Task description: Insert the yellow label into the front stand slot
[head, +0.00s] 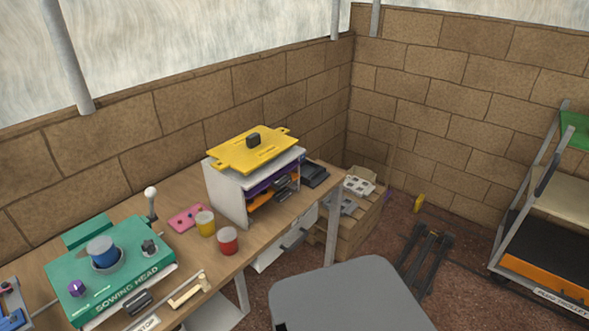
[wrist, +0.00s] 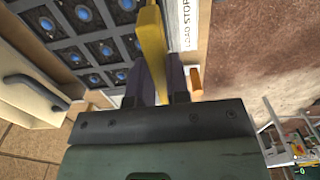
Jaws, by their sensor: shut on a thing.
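In the wrist view my gripper (wrist: 155,85) is shut on a long, narrow yellow piece (wrist: 152,45), which looks like the yellow label seen nearly edge-on. My gripper and the held piece do not show in the head view.
In the wrist view, a black tray (wrist: 85,50) of blue-centred cells lies left of the held piece. A white strip lettered "LOAD STOP" (wrist: 187,25) lies right. The head view shows a wooden bench (head: 180,185) with a green sowing head (head: 120,262) and a shelf unit (head: 228,192).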

